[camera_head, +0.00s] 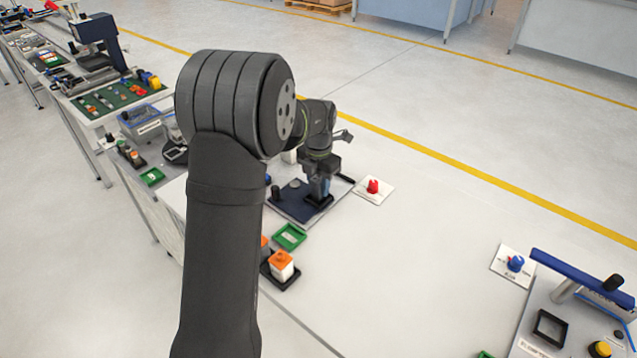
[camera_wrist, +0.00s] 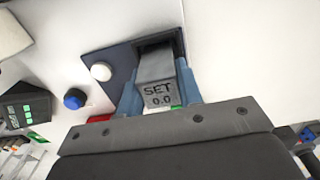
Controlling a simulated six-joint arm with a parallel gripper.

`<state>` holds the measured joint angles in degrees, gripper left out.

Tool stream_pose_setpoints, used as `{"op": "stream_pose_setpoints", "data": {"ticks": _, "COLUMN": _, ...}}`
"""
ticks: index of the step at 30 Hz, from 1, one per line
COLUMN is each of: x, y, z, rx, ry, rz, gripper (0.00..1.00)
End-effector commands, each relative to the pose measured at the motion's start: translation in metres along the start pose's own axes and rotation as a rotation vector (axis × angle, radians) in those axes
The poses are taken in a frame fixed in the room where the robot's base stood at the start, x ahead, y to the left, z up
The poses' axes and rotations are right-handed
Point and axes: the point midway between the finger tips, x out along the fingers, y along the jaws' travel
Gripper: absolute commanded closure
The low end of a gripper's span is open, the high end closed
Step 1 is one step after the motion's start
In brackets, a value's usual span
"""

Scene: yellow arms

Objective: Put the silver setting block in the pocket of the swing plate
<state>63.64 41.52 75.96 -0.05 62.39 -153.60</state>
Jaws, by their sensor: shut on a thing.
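The silver setting block (camera_wrist: 158,92), marked "SET 0.0", is held between the two blue fingers of my gripper (camera_head: 323,188). The dark blue plate, which looks like the swing plate (camera_head: 290,205), lies on the white table under my gripper; it also shows in the wrist view (camera_wrist: 118,58). Its black-walled pocket (camera_wrist: 178,43) is at the far end of the block. The block's lower end lines up with the pocket opening; I cannot tell whether it is inside or just above. In the head view my fingers hide the block.
A red knob on a white card (camera_head: 373,187) is right of the plate. A green tray (camera_head: 290,236) and an orange-topped white block (camera_head: 281,264) are in front. A fixture with a blue bar (camera_head: 580,278) stands far right. The middle of the table is clear.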

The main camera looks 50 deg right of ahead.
Motion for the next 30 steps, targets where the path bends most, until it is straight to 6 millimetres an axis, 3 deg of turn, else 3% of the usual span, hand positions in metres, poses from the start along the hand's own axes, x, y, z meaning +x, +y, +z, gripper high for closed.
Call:
{"op": "stream_pose_setpoints", "data": {"ticks": 2, "x": 0.002, "y": 0.0, "z": 0.0, "rx": 0.0, "ry": 0.001, "rz": 0.0, "gripper": 0.98}}
{"op": "stream_pose_setpoints", "data": {"ticks": 3, "x": 0.003, "y": 0.0, "z": 0.0, "rx": 0.0, "ry": 0.001, "rz": 0.0, "gripper": 0.64}}
{"op": "stream_pose_setpoints", "data": {"ticks": 6, "x": 0.003, "y": 0.0, "z": 0.0, "rx": 0.0, "ry": 0.001, "rz": 0.0, "gripper": 0.46}}
{"op": "stream_pose_setpoints", "data": {"ticks": 17, "x": -0.003, "y": 0.0, "z": 0.0, "rx": 0.0, "ry": -0.001, "rz": 0.001, "gripper": 0.46}}
{"op": "stream_pose_setpoints", "data": {"ticks": 20, "x": -0.016, "y": 0.0, "z": 0.0, "rx": 0.0, "ry": -0.002, "rz": 0.001, "gripper": 0.46}}
{"op": "stream_pose_setpoints", "data": {"ticks": 30, "x": -0.087, "y": 0.0, "z": 0.0, "rx": 0.0, "ry": -0.003, "rz": 0.001, "gripper": 0.46}}
